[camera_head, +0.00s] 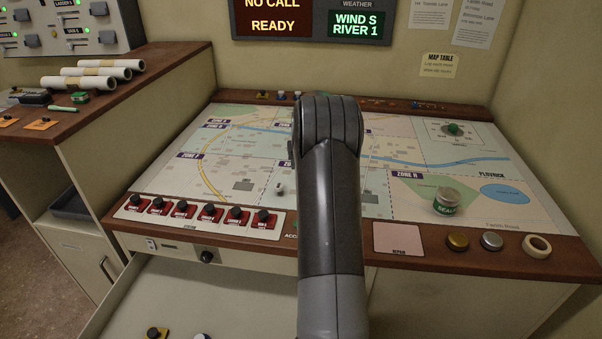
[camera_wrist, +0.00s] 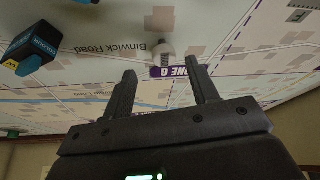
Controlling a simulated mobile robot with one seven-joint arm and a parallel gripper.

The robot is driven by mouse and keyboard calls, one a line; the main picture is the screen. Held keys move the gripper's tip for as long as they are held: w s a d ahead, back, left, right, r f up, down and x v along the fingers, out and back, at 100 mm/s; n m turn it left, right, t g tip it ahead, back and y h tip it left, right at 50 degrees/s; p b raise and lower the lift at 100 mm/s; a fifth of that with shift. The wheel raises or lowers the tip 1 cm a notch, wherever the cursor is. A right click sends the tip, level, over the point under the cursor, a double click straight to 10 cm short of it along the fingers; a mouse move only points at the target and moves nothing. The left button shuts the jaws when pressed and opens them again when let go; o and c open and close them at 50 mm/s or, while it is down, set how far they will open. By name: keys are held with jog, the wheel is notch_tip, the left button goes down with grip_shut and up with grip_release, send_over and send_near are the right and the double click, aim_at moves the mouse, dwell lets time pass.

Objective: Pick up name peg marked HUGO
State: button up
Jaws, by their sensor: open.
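No name HUGO is readable in either view. In the wrist view a small pale peg (camera_wrist: 164,52) is on the map beside a purple zone label, its marking not legible. My gripper (camera_wrist: 163,72) is open and empty, with its two fingers apart and the peg showing just beyond the gap between the tips. In the head view my arm hides the gripper. A small pale peg (camera_head: 280,188) also shows on the map left of my arm; I cannot tell if it is the same one.
A dark block with blue parts (camera_wrist: 32,48) is on the map in the wrist view. Red-based knobs (camera_head: 184,209) line the map table's (camera_head: 140,240) front left. A green-banded SEALS pot (camera_head: 447,201) stands at right. An open drawer (camera_head: 240,300) is below. Paper rolls (camera_head: 92,76) lie at left.

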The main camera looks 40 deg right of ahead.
jog(key=x, duration=0.5)
jog(key=shift+w+a, duration=0.15)
jog(key=shift+a, duration=0.1)
jog(key=shift+c, duration=0.3)
jog(key=c, duration=1)
jog(key=shift+r, duration=0.15)
